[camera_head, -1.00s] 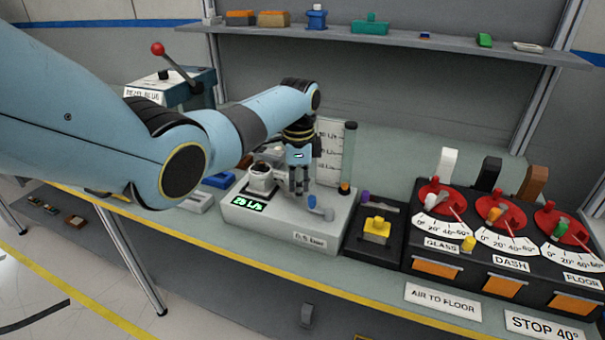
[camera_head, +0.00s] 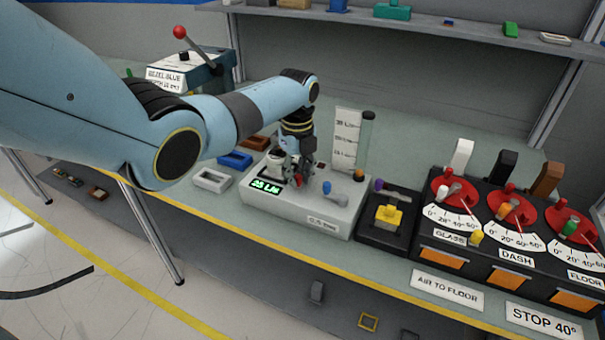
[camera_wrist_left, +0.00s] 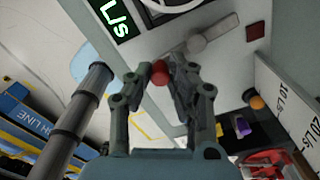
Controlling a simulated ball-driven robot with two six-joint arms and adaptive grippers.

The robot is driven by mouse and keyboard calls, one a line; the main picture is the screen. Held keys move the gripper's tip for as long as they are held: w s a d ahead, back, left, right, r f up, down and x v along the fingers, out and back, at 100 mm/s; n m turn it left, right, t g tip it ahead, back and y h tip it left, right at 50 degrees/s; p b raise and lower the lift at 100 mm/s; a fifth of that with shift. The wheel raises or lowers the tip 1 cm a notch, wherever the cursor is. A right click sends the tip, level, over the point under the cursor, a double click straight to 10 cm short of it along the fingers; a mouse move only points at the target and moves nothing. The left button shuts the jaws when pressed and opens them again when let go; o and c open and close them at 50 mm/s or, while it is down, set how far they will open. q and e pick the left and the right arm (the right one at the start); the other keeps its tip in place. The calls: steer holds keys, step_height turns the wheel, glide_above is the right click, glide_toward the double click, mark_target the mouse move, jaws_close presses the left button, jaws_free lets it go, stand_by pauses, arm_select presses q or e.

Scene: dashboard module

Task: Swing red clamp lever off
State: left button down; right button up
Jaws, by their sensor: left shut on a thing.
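The red knob of the clamp lever (camera_head: 299,182) shows as a small red spot at my left gripper's fingers, on top of the light grey test unit (camera_head: 289,210). In the left wrist view the red knob (camera_wrist_left: 160,70) sits between the two fingertips. My left gripper (camera_head: 298,176) points down and is shut on this knob; it also shows in the left wrist view (camera_wrist_left: 160,78). The lever's arm and pivot are mostly hidden by the fingers. A white round fitting (camera_head: 273,166) stands just left of the gripper. My right gripper is not in view.
A blue-knobbed lever (camera_head: 327,187) sits close to the right of the gripper. A clear flow tube (camera_head: 365,140) and scale plate (camera_head: 346,135) stand behind. A black box with a yellow part (camera_head: 389,216) and the red dials (camera_head: 456,190) lie further right. A shelf (camera_head: 420,22) spans above.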

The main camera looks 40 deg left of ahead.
arm_select(q)
steer(key=shift+a+m, duration=0.4)
steer(key=shift+m, duration=0.5)
steer(key=shift+r, duration=0.1)
steer(key=c, duration=1.2)
jaws_free()
steer(key=shift+s, duration=0.1)
step_height(320, 180, up, 12)
steer(key=shift+f, duration=0.1)
